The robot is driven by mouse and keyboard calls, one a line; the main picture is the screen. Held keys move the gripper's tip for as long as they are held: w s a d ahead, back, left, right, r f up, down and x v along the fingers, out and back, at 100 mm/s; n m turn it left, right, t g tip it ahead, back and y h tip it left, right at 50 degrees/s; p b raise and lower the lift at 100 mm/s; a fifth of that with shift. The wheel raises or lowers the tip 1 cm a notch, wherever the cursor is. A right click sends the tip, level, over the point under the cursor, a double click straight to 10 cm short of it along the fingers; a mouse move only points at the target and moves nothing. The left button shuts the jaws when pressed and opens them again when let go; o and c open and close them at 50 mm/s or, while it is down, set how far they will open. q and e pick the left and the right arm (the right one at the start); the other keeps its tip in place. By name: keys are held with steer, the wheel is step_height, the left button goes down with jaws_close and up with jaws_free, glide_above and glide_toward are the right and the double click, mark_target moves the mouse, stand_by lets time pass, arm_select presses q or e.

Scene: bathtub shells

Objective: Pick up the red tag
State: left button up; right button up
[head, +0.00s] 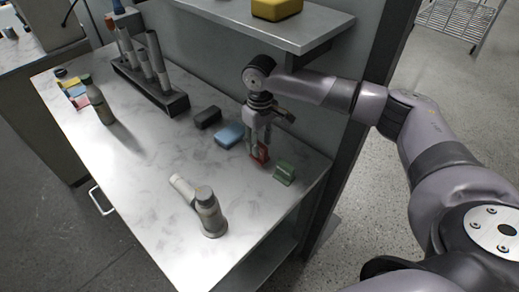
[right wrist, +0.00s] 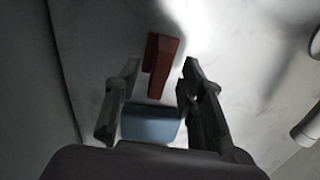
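The red tag (head: 263,154) stands on the marble-look bench top, partly hidden behind my right gripper (head: 259,143). In the right wrist view the red tag (right wrist: 160,58) has an angled shape and lies ahead of and between the fingertips of my right gripper (right wrist: 160,67). The two fingers are apart, with a visible gap on each side of the tag. The gripper points down over it from above. My left gripper is in neither view.
A blue block (head: 230,135) and a green block (head: 284,173) sit close to the red tag, with a black block (head: 208,117) beyond. A grey cylindrical fitting (head: 208,214) stands at the front. A shelf (head: 310,36) overhangs behind. The bench's middle is mostly clear.

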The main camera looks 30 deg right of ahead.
step_height(320, 180, down, 2)
steer(key=shift+w, duration=0.1)
jaws_close()
stand_by(0.5)
